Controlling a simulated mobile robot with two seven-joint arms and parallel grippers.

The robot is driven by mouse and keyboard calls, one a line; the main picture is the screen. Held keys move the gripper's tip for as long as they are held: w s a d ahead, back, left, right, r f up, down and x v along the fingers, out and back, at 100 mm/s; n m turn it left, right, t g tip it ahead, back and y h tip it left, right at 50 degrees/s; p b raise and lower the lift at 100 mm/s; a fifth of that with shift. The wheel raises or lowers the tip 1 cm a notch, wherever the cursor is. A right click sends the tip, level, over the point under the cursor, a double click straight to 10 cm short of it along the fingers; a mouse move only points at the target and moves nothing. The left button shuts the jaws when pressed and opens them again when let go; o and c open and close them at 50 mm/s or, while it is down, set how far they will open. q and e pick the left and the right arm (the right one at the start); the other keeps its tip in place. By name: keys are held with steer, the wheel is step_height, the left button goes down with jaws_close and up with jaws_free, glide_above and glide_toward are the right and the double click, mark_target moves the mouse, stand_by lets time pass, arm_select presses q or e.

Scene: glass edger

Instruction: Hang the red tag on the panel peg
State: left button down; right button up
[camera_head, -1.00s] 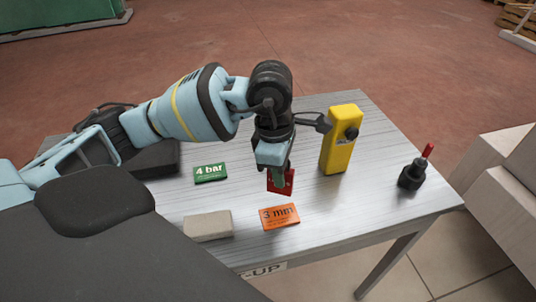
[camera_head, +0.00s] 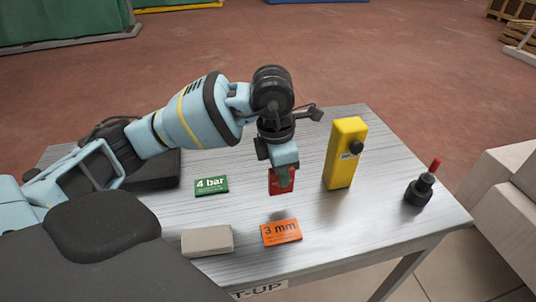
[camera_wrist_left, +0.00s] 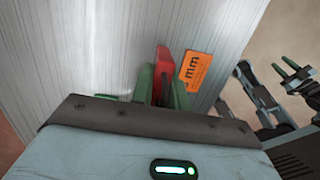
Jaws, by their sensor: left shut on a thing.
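My left gripper (camera_head: 281,177) points down over the table and is shut on the red tag (camera_head: 289,182). The red tag is held upright between the green fingers, apart from the table, with a shadow below it. It also shows in the left wrist view (camera_wrist_left: 163,60). The yellow panel (camera_head: 342,165) stands upright on the table to the right of the tag. A short black peg (camera_head: 356,147) sticks out of its face, and nothing hangs on it. My right gripper (camera_wrist_left: 286,69) shows only in the left wrist view, at the right edge, with its green fingers apart.
An orange "3 mm" card (camera_head: 281,231), a green "4 bar" card (camera_head: 212,186) and a beige block (camera_head: 207,241) lie on the table (camera_head: 325,232). A black holder with a red-tipped tool (camera_head: 420,190) stands near the right edge. The table between tag and panel is clear.

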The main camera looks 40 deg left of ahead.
arm_select(q)
steer(key=w+a+f, duration=0.1)
steer(key=w+a, duration=0.2)
steer(key=w+a+f, duration=0.1)
steer(key=w+a, duration=0.2)
steer(key=w+a+f+p, duration=0.1)
steer(key=w+a, duration=0.2)
steer(key=a, duration=0.1)
steer(key=shift+a+f, duration=0.1)
steer(key=shift+f, duration=0.55)
steer(key=shift+f, duration=0.2)
steer(key=c, duration=1.4)
jaws_free()
steer(key=shift+o, duration=0.2)
steer(key=shift+f, duration=0.1)
step_height(320, 180, up, 8)
steer(key=shift+s+a+b, duration=0.15)
steer(key=shift+s+b, duration=0.2)
steer(key=shift+s, duration=0.1)
